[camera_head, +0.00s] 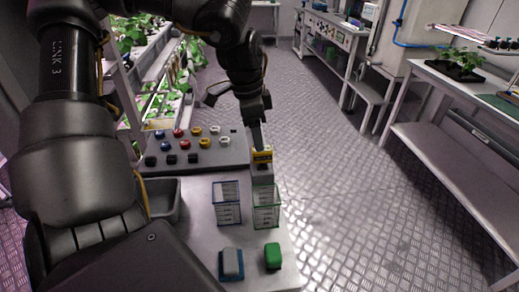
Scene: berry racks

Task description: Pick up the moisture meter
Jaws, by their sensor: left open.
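A small yellow device with a dark face (262,157), which looks like the moisture meter, stands near the right edge of the grey table, behind a green-edged rack. My left gripper (258,140) points down directly over it. Its fingers are small and dark here, and I cannot tell whether they touch the device or straddle it. The fingers hide part of the device's top. My right gripper is not in view.
A blue-edged rack (227,206) and the green-edged rack (266,214) stand close by. A blue-grey block (231,264) and a green block (272,256) lie in front. A panel with several coloured knobs (215,158) is left; a grey bin (163,208) sits below it.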

